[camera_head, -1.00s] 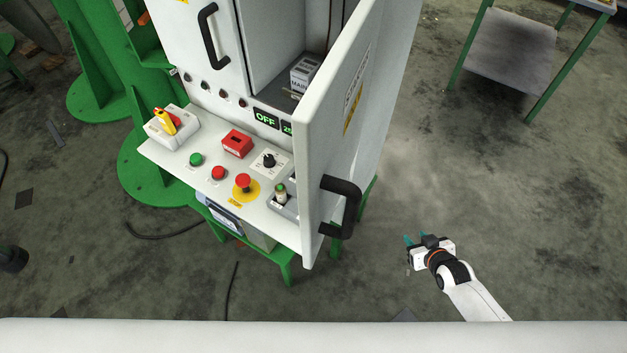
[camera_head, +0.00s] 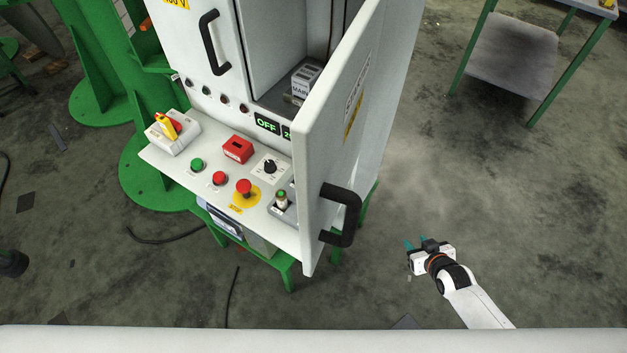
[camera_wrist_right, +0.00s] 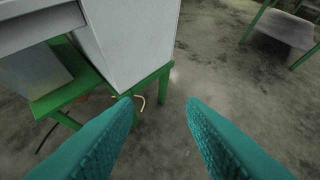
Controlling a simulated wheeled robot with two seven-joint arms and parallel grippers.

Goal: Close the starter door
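The starter door (camera_head: 345,130) is a white panel standing wide open toward me on the right side of the white cabinet. Its black handle (camera_head: 341,214) is on the door's outer right face, near the front edge. My right gripper (camera_head: 418,243) is to the right of the handle, apart from it. In the right wrist view its two teal fingers (camera_wrist_right: 160,105) are spread with nothing between them. The white cabinet side (camera_wrist_right: 130,40) and green stand show beyond them. My left gripper is not in view.
A control panel with a red emergency button (camera_head: 244,187), a green button (camera_head: 197,164) and a yellow-handled switch (camera_head: 167,126) lies left of the door. A second closed door has a black handle (camera_head: 209,42). A green-legged table (camera_head: 512,55) stands at the back right. The floor between is clear.

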